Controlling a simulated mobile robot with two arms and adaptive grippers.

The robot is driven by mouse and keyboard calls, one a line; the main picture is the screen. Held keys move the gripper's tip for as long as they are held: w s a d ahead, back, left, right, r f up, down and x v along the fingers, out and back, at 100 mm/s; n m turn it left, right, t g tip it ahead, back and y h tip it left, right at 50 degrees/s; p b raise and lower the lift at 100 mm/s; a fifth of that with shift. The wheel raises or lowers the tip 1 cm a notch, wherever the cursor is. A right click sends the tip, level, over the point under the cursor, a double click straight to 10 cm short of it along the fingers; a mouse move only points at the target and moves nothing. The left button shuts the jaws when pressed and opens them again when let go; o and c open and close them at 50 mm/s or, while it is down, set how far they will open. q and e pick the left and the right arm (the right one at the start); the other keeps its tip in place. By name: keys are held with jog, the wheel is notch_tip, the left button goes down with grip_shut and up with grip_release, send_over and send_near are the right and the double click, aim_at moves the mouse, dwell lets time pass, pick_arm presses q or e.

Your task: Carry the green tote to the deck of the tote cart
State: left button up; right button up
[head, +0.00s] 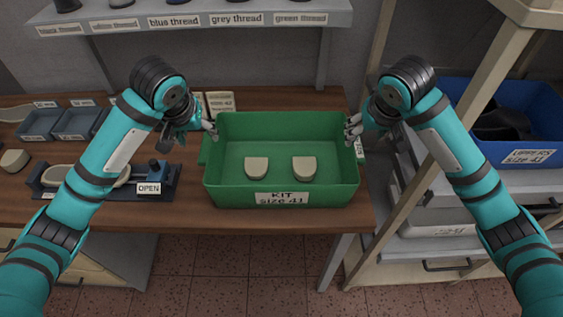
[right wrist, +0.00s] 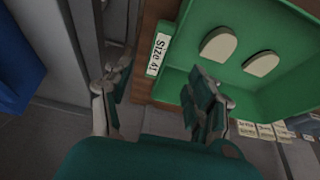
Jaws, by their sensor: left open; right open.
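The green tote (head: 281,188) stands upright on the wooden bench in the head view, with a front label reading "KIT size 41". Two beige rounded pieces (head: 257,167) lie on its floor. My left gripper (head: 209,130) is open at the tote's left rim. My right gripper (head: 354,130) is open at its right rim. In the right wrist view the open fingers (right wrist: 158,100) appear spread either side of the tote's labelled side edge; I cannot tell whether they touch it. The tote (right wrist: 178,62) also shows there. I see no tote cart.
A shelf rack on the right holds a blue bin (head: 515,151) with dark contents. A thread shelf (head: 200,20) hangs above the bench. A fixture marked "OPEN" (head: 149,188) and small grey trays (head: 60,122) are left of the tote. Tiled floor shows in front.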

aim_at(206, 146)
pick_arm(q)
jog(key=x, duration=0.9)
jog(key=shift+w+f, duration=0.15)
jog(key=shift+f, duration=0.2)
pick_arm(e)
jog(key=x, duration=0.9)
jog(key=shift+w+f, duration=0.15)
jog(key=shift+f, duration=0.2)
pick_arm(q)
grip_shut()
pick_arm(e)
grip_shut()
